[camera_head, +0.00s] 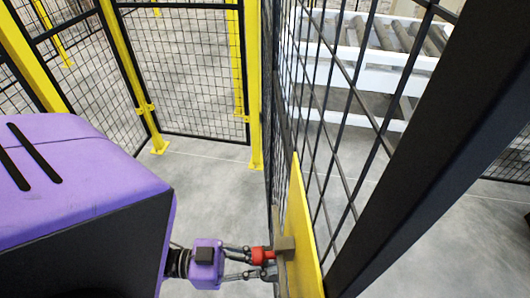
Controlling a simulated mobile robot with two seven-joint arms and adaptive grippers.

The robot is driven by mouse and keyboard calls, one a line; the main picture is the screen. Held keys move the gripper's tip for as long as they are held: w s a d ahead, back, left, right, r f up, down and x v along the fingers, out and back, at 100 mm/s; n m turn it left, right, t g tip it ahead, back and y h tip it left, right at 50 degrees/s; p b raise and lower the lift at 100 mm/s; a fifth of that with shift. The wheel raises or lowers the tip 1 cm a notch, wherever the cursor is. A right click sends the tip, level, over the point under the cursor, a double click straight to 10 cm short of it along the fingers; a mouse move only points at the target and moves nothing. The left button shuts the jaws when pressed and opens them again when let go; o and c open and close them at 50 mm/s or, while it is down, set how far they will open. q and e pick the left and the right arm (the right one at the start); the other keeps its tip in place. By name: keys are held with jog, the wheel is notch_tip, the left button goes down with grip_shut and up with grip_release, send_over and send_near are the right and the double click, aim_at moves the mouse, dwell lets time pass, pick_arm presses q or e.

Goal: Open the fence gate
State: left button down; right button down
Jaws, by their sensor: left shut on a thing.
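The fence gate (333,150) is a black-framed mesh panel on the right, seen at a steep angle. A yellow plate (303,240) is on its lower near part. A grey latch block (285,246) with a red handle (261,256) sticks out to the left from the plate. My left gripper (266,263) comes in from the left and is shut on the red handle. The fingers partly hide the handle. I cannot tell whether the gate stands ajar. My right gripper is not in view.
Yellow posts (254,90) and black mesh panels (185,70) stand at the back left. A white-framed roller conveyor (375,55) shows through the gate mesh. A thick dark frame bar (440,140) crosses the right side. Grey floor (215,195) is clear left of the gate.

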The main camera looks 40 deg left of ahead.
pick_arm(q)
jog(key=c, duration=1.7)
grip_release()
jog(key=v, duration=1.1)
jog(key=shift+s+a, duration=0.2)
jog(key=shift+s, duration=0.25)
jog(key=shift+r, duration=0.1)
